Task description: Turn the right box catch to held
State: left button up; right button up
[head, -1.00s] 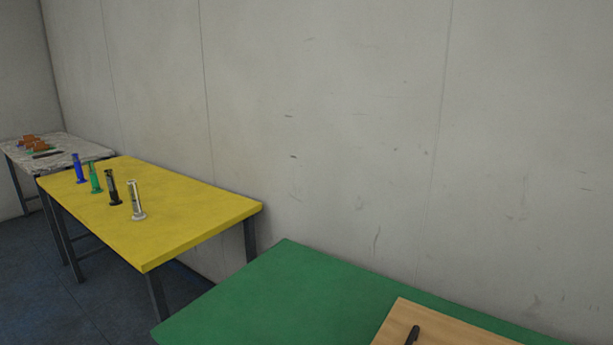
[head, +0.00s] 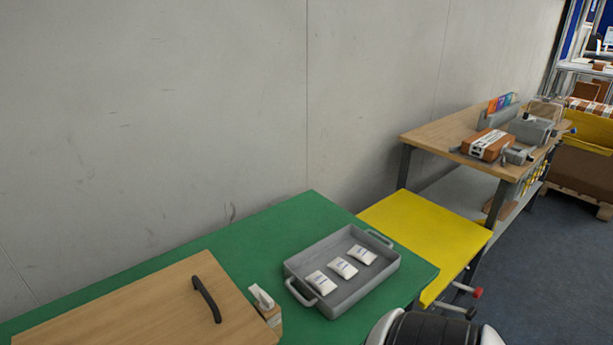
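A light wooden board or lid (head: 130,312) with a black handle (head: 207,299) lies on the green table at the lower left in the head view. At its right end, a small white catch-like piece (head: 262,296) sits tilted on a small wooden block (head: 271,317). I cannot tell which position this piece is in. No other catch can be made out. Neither of my grippers is in view.
A grey tray (head: 348,305) holding several white packets stands on the green table (head: 312,205), right of the board. Beyond is a low yellow surface (head: 415,225), then a wooden bench (head: 440,135) with an orange-brown box (head: 487,145). The wall runs behind; floor is open at right.

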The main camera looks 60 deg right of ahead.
aim_at(266, 304)
jog(key=z, duration=1.5)
jog(key=l+u, duration=0.25)
jog(key=l, duration=0.15)
